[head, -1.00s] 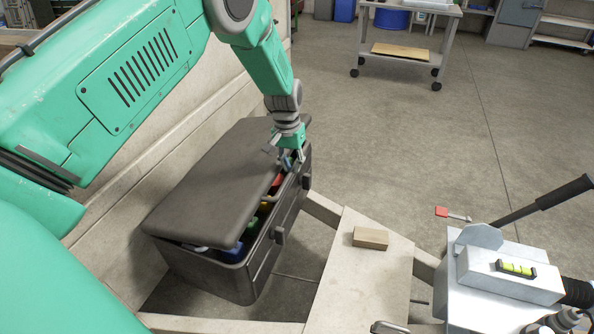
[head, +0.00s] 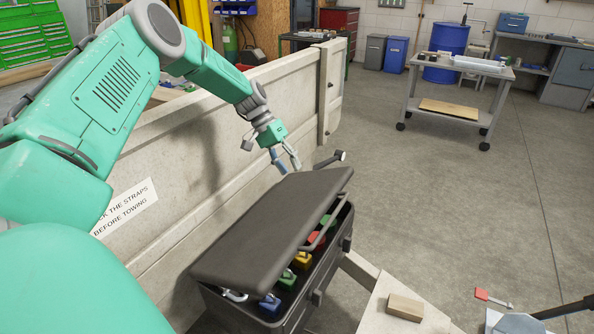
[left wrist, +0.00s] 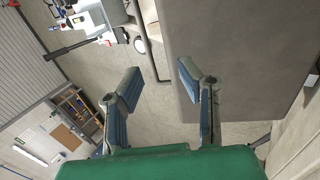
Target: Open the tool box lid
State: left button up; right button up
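The dark grey tool box (head: 318,296) stands on the trailer frame beside the wooden side wall. Its lid (head: 275,228) is partly raised and tilted, leaving a gap along the right side. Coloured padlocks, including a blue one (head: 269,304) and a red one (head: 317,239), show inside. A thin handle bar (head: 325,225) runs along the open side. My left gripper (head: 288,162) is open and empty just beyond the lid's far end. In the left wrist view its fingers (left wrist: 157,88) are spread, with the grey lid (left wrist: 240,60) to the right. My right gripper is out of view.
The trailer's side wall (head: 222,135) runs close along the left of the box. A wood block (head: 405,307) lies on the frame at the lower right. A cart (head: 455,104) stands farther back.

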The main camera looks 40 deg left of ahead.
pick_arm(q)
jog(key=v, duration=1.2)
jog(key=shift+a+f, duration=0.25)
jog(key=shift+a, duration=0.1)
jog(key=shift+w+d+r, duration=0.1)
jog(key=shift+d, duration=0.15)
jog(key=shift+a, duration=0.15)
